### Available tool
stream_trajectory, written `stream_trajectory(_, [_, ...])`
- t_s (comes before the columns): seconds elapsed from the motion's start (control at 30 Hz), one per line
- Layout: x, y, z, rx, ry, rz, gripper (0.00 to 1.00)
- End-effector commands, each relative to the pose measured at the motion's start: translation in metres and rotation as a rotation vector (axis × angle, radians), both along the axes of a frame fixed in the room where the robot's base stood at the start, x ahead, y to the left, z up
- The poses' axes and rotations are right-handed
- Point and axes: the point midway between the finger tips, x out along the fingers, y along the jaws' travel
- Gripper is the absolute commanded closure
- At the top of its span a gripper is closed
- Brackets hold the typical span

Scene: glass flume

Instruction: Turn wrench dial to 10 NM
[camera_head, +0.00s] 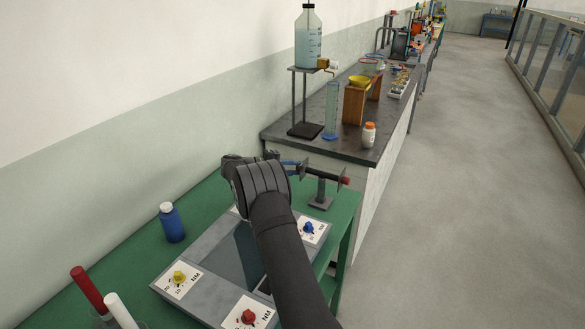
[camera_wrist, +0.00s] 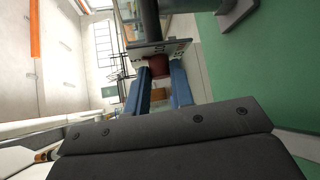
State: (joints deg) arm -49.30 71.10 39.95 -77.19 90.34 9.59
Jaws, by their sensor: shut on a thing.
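The wrench-like device (camera_head: 322,174) is a dark horizontal cylinder on a grey stand at the far end of the green bench, with a red right end. A grey plate (camera_wrist: 140,50) with small marks crosses its near end. In the wrist view a dark red knob (camera_wrist: 158,68) sits in front of this plate. My gripper (camera_head: 293,163) reaches the device from the left, and its blue fingers (camera_wrist: 160,84) are shut on the knob. I cannot read the dial setting.
A grey panel (camera_head: 209,251) lies on the green bench with yellow (camera_head: 179,277), red (camera_head: 248,317) and blue (camera_head: 308,228) knobs on white NM plates. My arm partly covers it. A blue bottle (camera_head: 171,222) stands left. A dark-topped bench (camera_head: 285,135) with glassware lies beyond.

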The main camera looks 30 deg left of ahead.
Motion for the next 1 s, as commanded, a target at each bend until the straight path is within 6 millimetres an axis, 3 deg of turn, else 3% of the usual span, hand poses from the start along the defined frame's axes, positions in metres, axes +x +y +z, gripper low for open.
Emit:
stream_trajectory(0.43, [-0.0007,-0.0003,-0.0057,0.000,-0.248,0.001,1.00])
stream_trajectory(1.0, [-0.0007,-0.0005,-0.0059,0.002,-0.293,-0.001,1.00])
